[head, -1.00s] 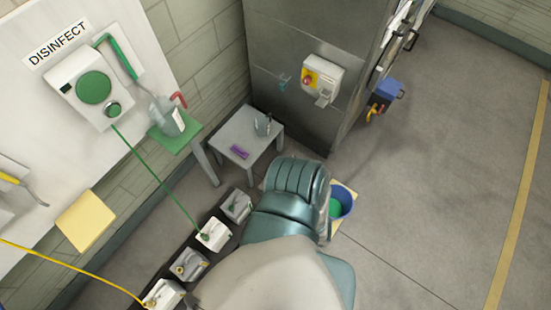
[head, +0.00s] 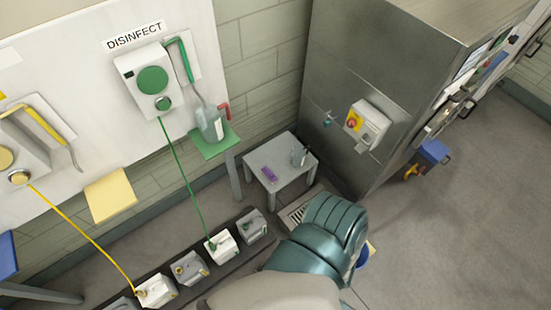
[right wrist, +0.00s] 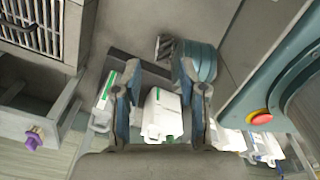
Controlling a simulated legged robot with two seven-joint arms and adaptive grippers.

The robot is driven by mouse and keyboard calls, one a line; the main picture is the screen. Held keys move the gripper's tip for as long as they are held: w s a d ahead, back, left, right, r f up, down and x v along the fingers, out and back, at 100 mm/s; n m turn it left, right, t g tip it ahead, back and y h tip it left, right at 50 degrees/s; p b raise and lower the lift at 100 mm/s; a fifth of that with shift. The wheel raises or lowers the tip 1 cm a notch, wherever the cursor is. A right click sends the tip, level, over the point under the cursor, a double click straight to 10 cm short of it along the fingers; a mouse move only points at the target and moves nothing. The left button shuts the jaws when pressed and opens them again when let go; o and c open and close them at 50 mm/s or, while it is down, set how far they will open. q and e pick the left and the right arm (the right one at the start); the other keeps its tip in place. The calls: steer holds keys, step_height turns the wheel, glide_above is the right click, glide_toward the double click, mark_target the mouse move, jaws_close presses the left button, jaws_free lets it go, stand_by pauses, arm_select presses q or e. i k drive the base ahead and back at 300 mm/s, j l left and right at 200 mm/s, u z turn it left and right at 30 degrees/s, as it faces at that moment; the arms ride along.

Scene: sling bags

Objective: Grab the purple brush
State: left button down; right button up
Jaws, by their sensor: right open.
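The purple brush (head: 268,174) lies on top of a small grey table (head: 298,179) in the head view. A small purple thing that looks like the brush (right wrist: 35,138) shows at the lower left of the right wrist view, beside grey table parts. My right gripper (right wrist: 160,68) shows in the right wrist view with its two fingers apart and nothing between them. It is to the right of the purple thing and apart from it. My left gripper is in neither view.
Several canisters (head: 222,246) line the floor by the wall. Open floor lies at the right.

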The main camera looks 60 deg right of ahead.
mark_target(267, 172)
steer(key=z, duration=0.4)
steer(key=l+z, duration=0.15)
steer(key=z, duration=0.25)
steer(key=l+z, duration=0.1)
steer(key=z, duration=0.3)
steer(key=k+l+z, duration=0.1)
steer(key=z, duration=0.3)
